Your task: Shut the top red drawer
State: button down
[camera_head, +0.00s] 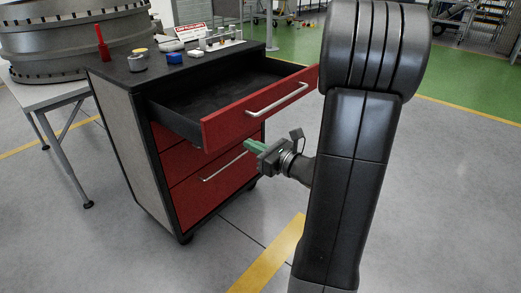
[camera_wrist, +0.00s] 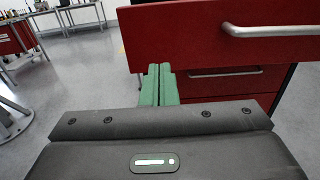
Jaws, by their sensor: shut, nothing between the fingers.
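The top red drawer (camera_head: 262,108) of the dark cabinet is pulled well out, and its dark inside looks empty. It has a silver bar handle (camera_head: 277,99). My gripper (camera_head: 250,146) is shut and empty, with green fingertips, just below the open drawer's front and in front of the lower drawers. In the wrist view my gripper (camera_wrist: 158,72) points toward the cabinet below the top drawer's red front (camera_wrist: 190,35). The drawer's handle (camera_wrist: 270,31) is up and to the right of the fingers there. I cannot tell whether the fingertips touch the drawer.
The lower red drawers (camera_head: 213,190) are shut, one with a silver handle (camera_head: 224,167). A large grey ring part (camera_head: 75,45) rests on a table at left. Floor at front is clear.

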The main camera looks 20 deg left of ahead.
aim_at(222, 131)
jog(key=x, duration=0.9)
jog(key=shift+f, duration=0.1)
